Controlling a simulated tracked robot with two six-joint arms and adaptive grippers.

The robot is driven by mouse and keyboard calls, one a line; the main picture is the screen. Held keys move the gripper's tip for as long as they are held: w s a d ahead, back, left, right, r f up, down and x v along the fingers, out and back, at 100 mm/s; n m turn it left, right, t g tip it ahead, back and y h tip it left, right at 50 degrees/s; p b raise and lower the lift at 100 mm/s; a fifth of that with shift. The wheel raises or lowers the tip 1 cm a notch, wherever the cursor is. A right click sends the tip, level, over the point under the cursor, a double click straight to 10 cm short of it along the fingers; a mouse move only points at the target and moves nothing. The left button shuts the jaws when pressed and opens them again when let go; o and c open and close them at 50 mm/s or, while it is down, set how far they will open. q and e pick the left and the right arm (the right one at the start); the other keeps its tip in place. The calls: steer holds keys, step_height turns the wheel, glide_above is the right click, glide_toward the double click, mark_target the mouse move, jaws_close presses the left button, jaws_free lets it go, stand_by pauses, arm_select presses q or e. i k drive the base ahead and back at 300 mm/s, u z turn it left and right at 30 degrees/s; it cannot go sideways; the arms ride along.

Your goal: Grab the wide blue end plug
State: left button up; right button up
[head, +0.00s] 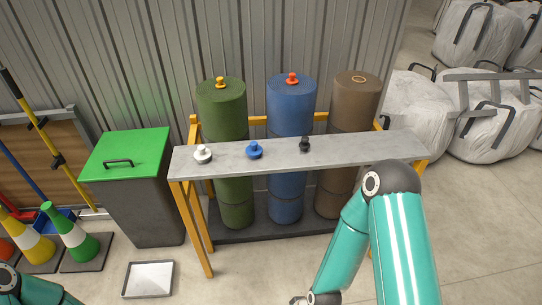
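The blue end plug (254,150) stands on the grey shelf board (345,148), between a white plug (203,154) and a black plug (305,144). It has a broad round base and a small knob on top. Nothing touches it. My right arm comes up at the right and bends down to the bottom edge, in front of the shelf.
Behind the shelf stand a green roll (221,105) with a yellow plug (220,82), a blue roll (291,105) with a red plug (291,78), and a brown roll (356,100) with its core ring showing. A green-lidded bin (127,155) stands left. A white tray (149,279) lies on the floor.

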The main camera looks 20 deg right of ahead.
mark_target(254, 151)
steer(key=u, duration=0.15)
steer(key=i, duration=0.95)
steer(key=z, duration=0.05)
